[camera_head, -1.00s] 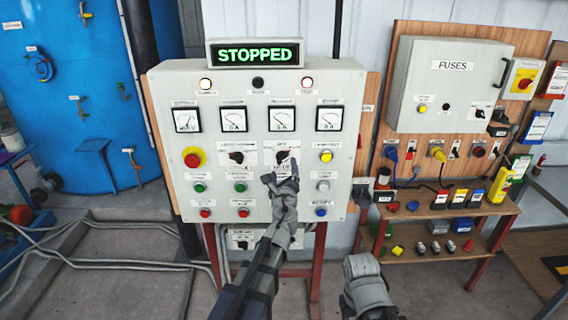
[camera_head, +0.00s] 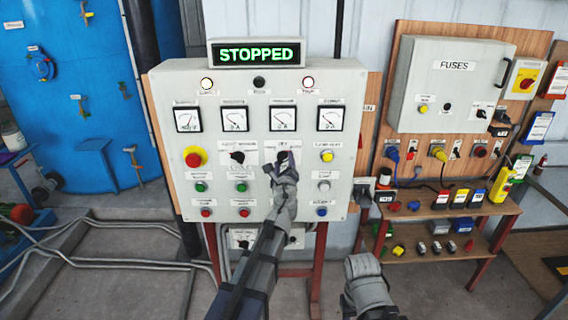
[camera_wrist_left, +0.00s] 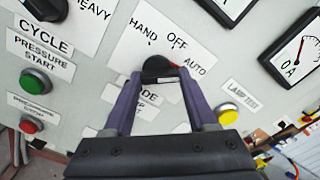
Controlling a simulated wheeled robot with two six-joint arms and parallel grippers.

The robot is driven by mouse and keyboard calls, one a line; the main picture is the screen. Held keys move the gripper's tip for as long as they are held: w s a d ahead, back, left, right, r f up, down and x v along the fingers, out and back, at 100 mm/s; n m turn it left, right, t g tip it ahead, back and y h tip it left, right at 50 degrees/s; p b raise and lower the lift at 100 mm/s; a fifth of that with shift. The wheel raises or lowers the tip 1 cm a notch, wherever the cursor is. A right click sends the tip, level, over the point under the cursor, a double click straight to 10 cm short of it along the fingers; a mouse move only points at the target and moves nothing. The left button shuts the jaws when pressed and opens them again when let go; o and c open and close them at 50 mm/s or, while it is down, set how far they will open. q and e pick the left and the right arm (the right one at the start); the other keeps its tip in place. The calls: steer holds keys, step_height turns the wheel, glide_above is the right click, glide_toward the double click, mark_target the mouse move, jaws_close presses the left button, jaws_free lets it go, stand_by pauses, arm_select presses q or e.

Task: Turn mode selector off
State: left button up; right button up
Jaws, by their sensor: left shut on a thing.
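The mode selector (camera_wrist_left: 158,68) is a black rotary knob with a red mark on the panel, among the labels HAND, OFF (camera_wrist_left: 178,41) and AUTO. Its red mark lies on the right side, toward AUTO. My left gripper (camera_wrist_left: 160,78) is shut on the knob, one purple finger on each side. In the head view the left gripper (camera_head: 283,165) covers most of the selector, and its setting is hard to read there. Only a grey part of my right arm shows at the bottom; its fingers do not show.
The grey control panel (camera_head: 337,88) has a STOPPED display (camera_head: 255,54) on top. Another selector (camera_head: 237,157) and a red emergency button (camera_head: 193,160) sit to the left, a yellow button (camera_head: 327,156) to the right. A fuse box (camera_head: 450,95) stands at the right.

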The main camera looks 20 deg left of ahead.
arm_select(q)
steer(key=c, duration=0.6)
steer(key=shift+n, duration=0.3)
steer(key=n, duration=0.4)
steer(key=shift+a+n, duration=0.1)
steer(key=shift+n, duration=0.2)
steer(key=shift+s+a+n, duration=0.1)
steer(key=shift+n, duration=2.1)
steer(key=o, duration=1.3)
steer(key=shift+o, duration=0.2)
